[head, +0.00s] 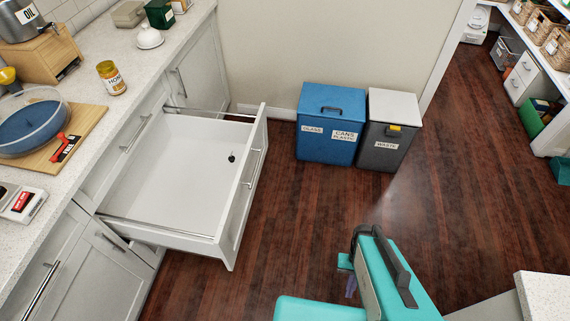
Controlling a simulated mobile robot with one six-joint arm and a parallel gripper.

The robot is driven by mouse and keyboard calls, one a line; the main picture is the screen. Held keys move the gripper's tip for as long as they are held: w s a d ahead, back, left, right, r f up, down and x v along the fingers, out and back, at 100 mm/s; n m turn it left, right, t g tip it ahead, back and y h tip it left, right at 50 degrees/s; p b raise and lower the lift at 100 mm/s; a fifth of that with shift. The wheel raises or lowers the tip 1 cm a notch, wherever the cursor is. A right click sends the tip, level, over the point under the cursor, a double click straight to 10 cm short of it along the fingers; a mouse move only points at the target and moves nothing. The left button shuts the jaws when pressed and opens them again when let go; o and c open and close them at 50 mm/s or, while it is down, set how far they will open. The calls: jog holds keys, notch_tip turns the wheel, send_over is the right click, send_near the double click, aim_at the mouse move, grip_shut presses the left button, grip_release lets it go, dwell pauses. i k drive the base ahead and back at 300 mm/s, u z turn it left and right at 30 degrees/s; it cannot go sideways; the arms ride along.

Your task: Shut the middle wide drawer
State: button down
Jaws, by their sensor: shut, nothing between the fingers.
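A wide white drawer (165,160) is pulled far out of the white counter cabinet on the left. Its front panel (243,190) faces right, over the floor, and carries metal handles. The drawer looks empty except for a small black item (232,157) near its front. A shut drawer front (130,135) with a bar handle is above it, under the countertop.
A blue bin (330,122) and a grey bin (388,130) stand by the wall beyond the drawer. A teal object with a dark handle (395,265) is at the lower middle. Dark wooden floor (300,220) is clear between it and the drawer.

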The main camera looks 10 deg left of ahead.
aim_at(179, 189)
jog(key=z, duration=0.3)
jog(key=k, duration=0.35)
jog(key=u, duration=4.3)
jog(key=i, duration=0.15)
jog(key=z, duration=2.1)
jog(key=i, duration=0.4)
jog(key=z, duration=0.05)
